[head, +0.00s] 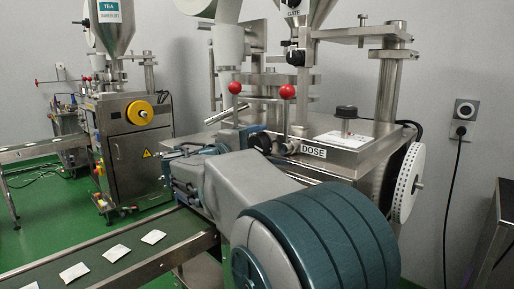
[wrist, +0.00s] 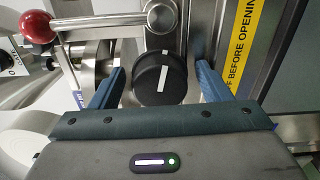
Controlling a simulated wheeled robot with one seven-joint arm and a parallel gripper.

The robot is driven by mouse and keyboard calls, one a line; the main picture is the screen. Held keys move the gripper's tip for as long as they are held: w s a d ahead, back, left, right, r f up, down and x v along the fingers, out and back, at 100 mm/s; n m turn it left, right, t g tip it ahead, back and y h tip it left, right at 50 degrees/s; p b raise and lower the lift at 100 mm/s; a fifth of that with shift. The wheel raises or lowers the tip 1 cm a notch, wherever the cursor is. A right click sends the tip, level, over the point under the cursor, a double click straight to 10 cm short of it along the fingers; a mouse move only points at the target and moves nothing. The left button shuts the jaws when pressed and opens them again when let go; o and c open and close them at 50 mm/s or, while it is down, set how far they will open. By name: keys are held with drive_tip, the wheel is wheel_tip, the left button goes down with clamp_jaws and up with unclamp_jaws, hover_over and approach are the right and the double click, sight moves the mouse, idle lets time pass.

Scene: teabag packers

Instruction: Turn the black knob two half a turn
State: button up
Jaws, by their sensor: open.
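A round black knob (wrist: 150,82) with a white pointer line on its face sits between the two blue fingers of my gripper (wrist: 161,72) in the wrist view. The line runs nearly upright in that picture, its top leaning slightly right. The fingers are open, one on each side of the knob, with a visible gap on both sides. In the head view a black knob (head: 262,143) shows beside the DOSE label (head: 313,151), close to my gripper (head: 228,143). My gripper and forearm cover part of the machine's front there. No number on the knob is readable.
A red-balled lever (wrist: 38,26) and metal rod pass just above the knob; red balls (head: 288,91) show in the head view. Another black knob (head: 346,112) stands on the machine top. A yellow warning strip (wrist: 246,45) is to the right. Teabags lie on the conveyor (head: 110,251).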

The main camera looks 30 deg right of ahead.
drive_tip(key=shift+a, duration=0.1)
drive_tip(key=p+v, duration=0.1)
drive_tip(key=v, duration=1.2)
drive_tip(key=shift+s+a+p, duration=0.15)
drive_tip(key=shift+a+p, duration=0.2)
